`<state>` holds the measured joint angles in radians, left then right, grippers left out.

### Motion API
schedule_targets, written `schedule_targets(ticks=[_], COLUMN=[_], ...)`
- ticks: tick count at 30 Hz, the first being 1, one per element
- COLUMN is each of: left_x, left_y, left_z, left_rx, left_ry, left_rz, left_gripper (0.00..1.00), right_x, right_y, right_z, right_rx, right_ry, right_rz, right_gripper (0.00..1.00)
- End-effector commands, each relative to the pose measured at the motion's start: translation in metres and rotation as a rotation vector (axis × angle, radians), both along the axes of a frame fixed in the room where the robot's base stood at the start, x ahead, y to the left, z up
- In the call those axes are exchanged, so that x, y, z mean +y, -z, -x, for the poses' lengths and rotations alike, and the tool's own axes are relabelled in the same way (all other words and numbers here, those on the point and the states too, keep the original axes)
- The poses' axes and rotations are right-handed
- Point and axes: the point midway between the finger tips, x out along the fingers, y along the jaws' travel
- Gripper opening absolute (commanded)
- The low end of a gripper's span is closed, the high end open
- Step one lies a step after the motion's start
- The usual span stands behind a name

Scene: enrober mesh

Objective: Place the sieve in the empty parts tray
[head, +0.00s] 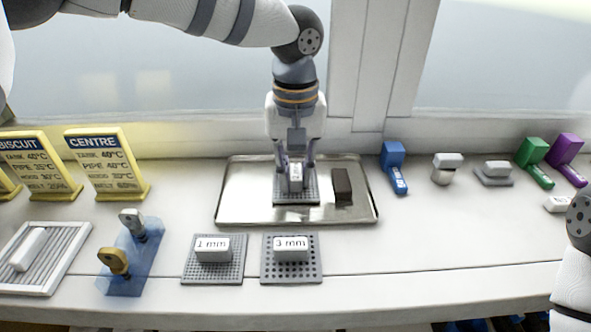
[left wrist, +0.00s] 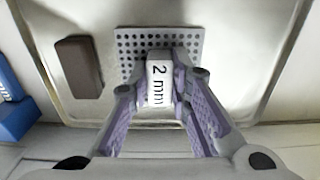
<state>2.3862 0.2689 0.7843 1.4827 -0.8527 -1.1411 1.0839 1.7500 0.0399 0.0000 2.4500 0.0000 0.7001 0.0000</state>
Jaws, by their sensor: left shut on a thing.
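A grey perforated sieve plate (head: 309,191) with a white handle block is inside the outline of the shiny metal tray (head: 240,197). In the left wrist view the handle (left wrist: 159,84) reads "2 mm" and the holed sieve plate (left wrist: 133,44) spreads beyond it. My left gripper (head: 296,178) points down from above, its fingers closed on both sides of the handle. I cannot tell whether the plate touches the tray floor. A dark brown block (head: 342,185) lies in the tray, right of the sieve and apart from it. My right gripper is out of view.
Sieves marked 1 mm (head: 213,251) and 3 mm (head: 290,249) lie in front of the tray. A slatted white frame (head: 70,245) and a blue stand (head: 142,260) are left. Yellow signs (head: 106,168) stand behind. Blue (head: 393,165), green and purple items stand right.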

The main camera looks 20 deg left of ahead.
Motion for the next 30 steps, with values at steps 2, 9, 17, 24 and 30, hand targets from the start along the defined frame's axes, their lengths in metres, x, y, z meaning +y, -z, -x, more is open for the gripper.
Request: schedule_targets(ticks=[2,9,17,24,30], left_x=[0.000,0.000,0.000,0.000,0.000], left_y=[0.001,0.001,-0.026,-0.091,-0.119], left_z=[0.000,0.000,-0.001,-0.001,0.000], left_rx=[0.000,0.001,-0.007,-0.005,0.001], left_ry=[0.000,0.000,0.000,-0.001,-0.001], left_rz=[-0.001,0.000,-0.001,0.001,-0.001], left_gripper=[0.27,0.38,0.38,0.38,0.38], right_x=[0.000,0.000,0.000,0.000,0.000], right_y=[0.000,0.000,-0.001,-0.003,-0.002], right_z=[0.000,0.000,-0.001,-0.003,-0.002], right_rx=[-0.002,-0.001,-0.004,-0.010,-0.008], right_ry=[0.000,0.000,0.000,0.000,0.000], right_rz=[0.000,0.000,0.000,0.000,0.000], right_gripper=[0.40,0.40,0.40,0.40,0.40])
